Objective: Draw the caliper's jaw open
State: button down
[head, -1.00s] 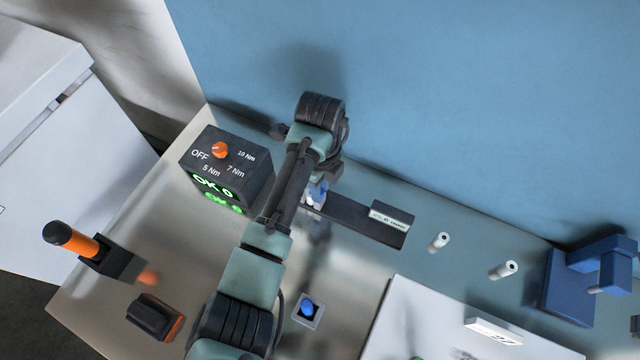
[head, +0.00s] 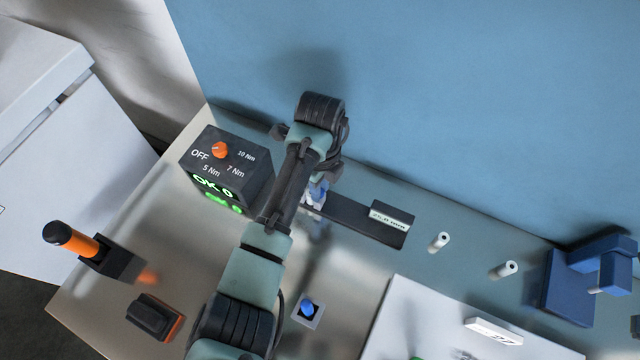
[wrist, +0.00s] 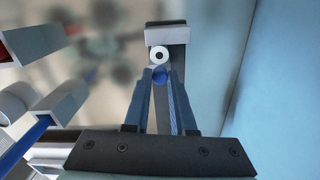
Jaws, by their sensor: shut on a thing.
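The caliper is a long dark beam (head: 352,220) lying on the bench along the foot of the blue wall. A block with a pale display (head: 390,218) sits at its right end; the writing is too small to read surely. In the wrist view the dark beam (wrist: 180,55) runs away from me, with a white ringed knob (wrist: 159,55) just beyond my fingertips. My gripper (wrist: 160,74) is shut on a small blue part of the caliper, mostly hidden between the fingers. In the head view my gripper (head: 317,192) is over the beam's left part, and my arm hides the beam's left end.
A dark control box (head: 225,170) with an orange knob stands close left of my arm. An orange-handled tool (head: 72,240) and a blue button (head: 307,308) are nearer. Two white posts (head: 438,242) and a blue stand (head: 590,275) are to the right.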

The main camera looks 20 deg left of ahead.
jog(key=d+p, duration=0.1)
jog(key=d, duration=0.2)
jog(key=shift+s+d+r+p, duration=0.1)
jog(key=shift+d+r+p, duration=0.05)
jog(key=shift+d+p, duration=0.2)
jog(key=shift+d, duration=0.2)
jog(key=c, duration=0.7)
grip_release()
notch_tip(320, 180, up, 13)
jog(key=shift+f+p, duration=0.1)
jog(key=shift+p, duration=0.8)
jog(key=shift+f, duration=0.1)
